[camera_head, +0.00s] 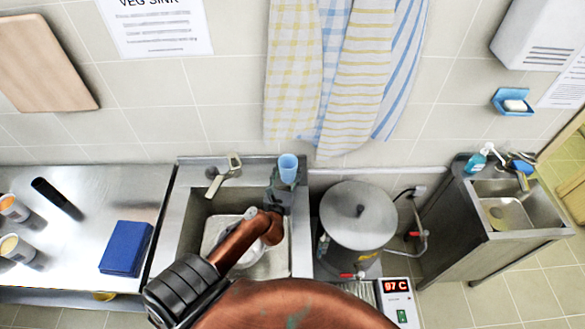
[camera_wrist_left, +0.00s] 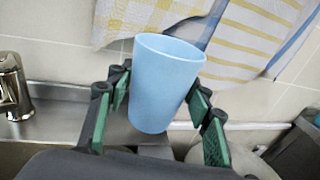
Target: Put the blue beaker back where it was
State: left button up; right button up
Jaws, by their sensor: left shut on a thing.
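The blue beaker (camera_head: 288,168) is at the back edge of the sink (camera_head: 190,225), to the right of the tap (camera_head: 222,176). My left gripper (camera_head: 280,187) is shut on it. In the left wrist view the beaker (camera_wrist_left: 165,85) stands between the green-padded fingers of my left gripper (camera_wrist_left: 160,105), mouth up and looking slightly tilted. I cannot tell whether its base touches the sink's back ledge (camera_wrist_left: 60,97). My right gripper is not in view.
A large lidded stockpot (camera_head: 358,215) stands right of the sink, beside a red display (camera_head: 397,286). Towels (camera_head: 340,80) hang on the wall behind the beaker. A steel counter with a blue box (camera_head: 126,248) and cups (camera_head: 14,208) is left. A hand basin (camera_head: 505,213) is far right.

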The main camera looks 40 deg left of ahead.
aim_at(289, 162)
pick_arm(q)
jog(key=w+a+f, duration=0.2)
jog(key=w, duration=0.1)
jog(key=w+a+f, duration=0.1)
jog(key=w, duration=0.1)
jog(key=shift+w+a, duration=0.15)
jog(key=shift+a, duration=0.25)
jog(key=w+f, duration=0.1)
jog(key=w+a+f+b, duration=0.1)
jog(key=f, duration=0.1)
jog(key=w+a+f, duration=0.1)
jog(key=f, duration=0.1)
jog(key=shift+w+a+f+b, duration=0.15)
jog(key=shift+w+a+b, duration=0.1)
jog(key=shift+w+b, duration=0.15)
jog(key=shift+w+a+f, duration=0.2)
jog(key=shift+f, duration=0.3)
notch_tip(289, 162, down, 3)
jog(key=shift+r+b, duration=0.1)
jog(key=shift+b, duration=0.6)
jog(key=shift+r, duration=0.1)
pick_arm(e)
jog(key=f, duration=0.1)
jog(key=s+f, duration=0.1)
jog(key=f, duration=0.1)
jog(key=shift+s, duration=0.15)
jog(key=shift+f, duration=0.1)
